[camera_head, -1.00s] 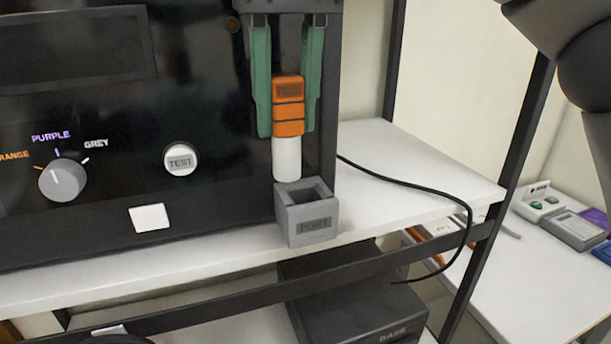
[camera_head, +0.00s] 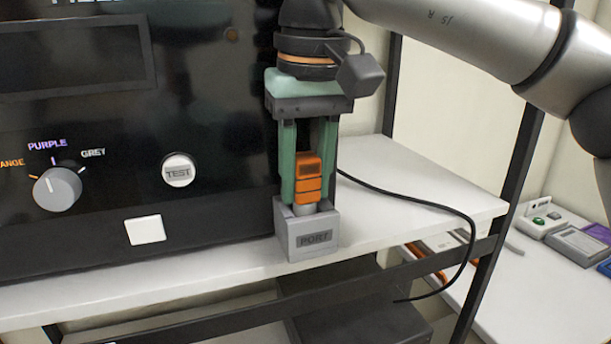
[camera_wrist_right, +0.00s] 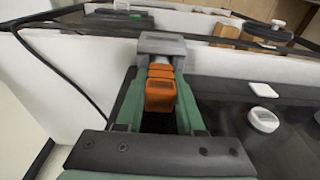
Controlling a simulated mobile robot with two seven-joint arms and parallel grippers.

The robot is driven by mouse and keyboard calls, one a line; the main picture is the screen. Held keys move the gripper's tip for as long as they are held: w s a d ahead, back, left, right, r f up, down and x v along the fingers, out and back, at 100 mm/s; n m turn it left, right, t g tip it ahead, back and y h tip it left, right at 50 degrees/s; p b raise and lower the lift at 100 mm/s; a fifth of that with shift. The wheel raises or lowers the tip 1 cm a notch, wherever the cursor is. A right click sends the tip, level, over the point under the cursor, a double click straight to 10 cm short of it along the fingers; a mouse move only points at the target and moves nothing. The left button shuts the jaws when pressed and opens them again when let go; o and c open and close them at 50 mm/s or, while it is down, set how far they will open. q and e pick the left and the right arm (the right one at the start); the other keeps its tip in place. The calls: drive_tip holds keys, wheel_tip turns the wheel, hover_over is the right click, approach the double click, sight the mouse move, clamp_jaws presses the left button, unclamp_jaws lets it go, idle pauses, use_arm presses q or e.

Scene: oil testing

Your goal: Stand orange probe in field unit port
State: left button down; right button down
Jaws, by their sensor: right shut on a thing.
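The orange probe (camera_head: 308,178) is upright, with its pale lower end inside the grey block marked PORT (camera_head: 312,238) at the right front corner of the black field unit (camera_head: 120,215). My right gripper (camera_head: 306,192) points down from above, its green fingers on either side of the probe and shut on it. The fingertips are close to the port's rim. The right wrist view also shows the orange probe (camera_wrist_right: 160,95) between the fingers, in line with the grey port (camera_wrist_right: 161,44). The probe's tip is hidden in the port. My left gripper is not in view.
The unit has a selector knob (camera_head: 57,188) and a TEST button (camera_head: 179,170). A black cable (camera_head: 430,205) runs over the white shelf (camera_head: 400,205) to its right. A dark shelf post (camera_head: 505,180) stands farther right, before a lower table holding small devices (camera_head: 575,242).

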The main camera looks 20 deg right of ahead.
drive_tip(key=shift+f, duration=0.2)
drive_tip(key=c, duration=0.5)
unclamp_jaws()
drive_tip(key=shift+r, duration=0.1)
drive_tip(key=r+p, duration=0.1)
drive_tip(key=r, duration=0.3)
drive_tip(key=s+r+p, duration=0.1)
drive_tip(key=r, duration=0.3)
drive_tip(key=r+p, duration=0.1)
drive_tip(key=r, duration=0.3)
drive_tip(key=shift+s+r+p, duration=0.1)
drive_tip(key=shift+s+p, duration=0.1)
drive_tip(key=shift+p, duration=0.1)
